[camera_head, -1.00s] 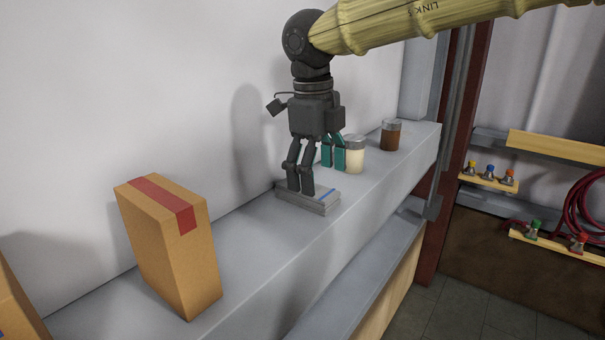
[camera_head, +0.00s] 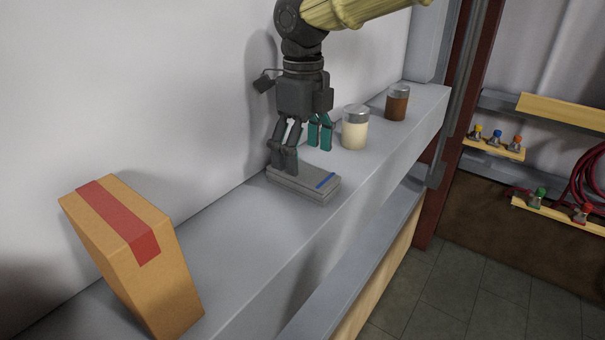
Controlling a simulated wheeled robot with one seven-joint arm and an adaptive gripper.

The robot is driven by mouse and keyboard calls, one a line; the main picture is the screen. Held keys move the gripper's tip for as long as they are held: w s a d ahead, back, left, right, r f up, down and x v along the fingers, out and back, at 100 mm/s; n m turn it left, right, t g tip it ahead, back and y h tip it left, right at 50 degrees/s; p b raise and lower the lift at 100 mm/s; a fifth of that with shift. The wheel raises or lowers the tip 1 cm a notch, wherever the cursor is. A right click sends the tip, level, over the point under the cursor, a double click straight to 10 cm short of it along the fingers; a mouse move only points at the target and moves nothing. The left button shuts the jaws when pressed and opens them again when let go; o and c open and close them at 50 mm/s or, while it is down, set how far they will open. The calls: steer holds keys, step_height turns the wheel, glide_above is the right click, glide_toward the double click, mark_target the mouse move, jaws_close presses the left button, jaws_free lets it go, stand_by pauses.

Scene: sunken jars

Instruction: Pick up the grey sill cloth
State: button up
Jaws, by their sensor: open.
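The grey sill cloth (camera_head: 306,178) lies folded flat on the grey ledge, with a blue stripe near its right end. My gripper (camera_head: 283,168) points down at the cloth's left end, near the wall. Its fingers are open and hold nothing. The fingertips are at or just above the cloth; I cannot tell whether they touch it. They hide part of the cloth's left end.
A teal two-pronged object (camera_head: 320,133) stands just behind my gripper. A cream jar (camera_head: 355,131) and a brown jar (camera_head: 397,104) stand farther along the ledge (camera_head: 238,240). A cardboard box (camera_head: 135,255) with red tape stands nearer. The wall is close behind.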

mark_target(303, 171)
steer(key=s+f, duration=0.1)
steer(key=s+f+p, duration=0.1)
steer(key=f, duration=0.1)
steer(key=shift+w+f, duration=0.5)
steer(key=shift+w, duration=0.1)
steer(key=shift+s+r, duration=0.2)
steer(key=shift+s, duration=0.15)
steer(key=c, duration=1.2)
steer(key=shift+f, duration=0.1)
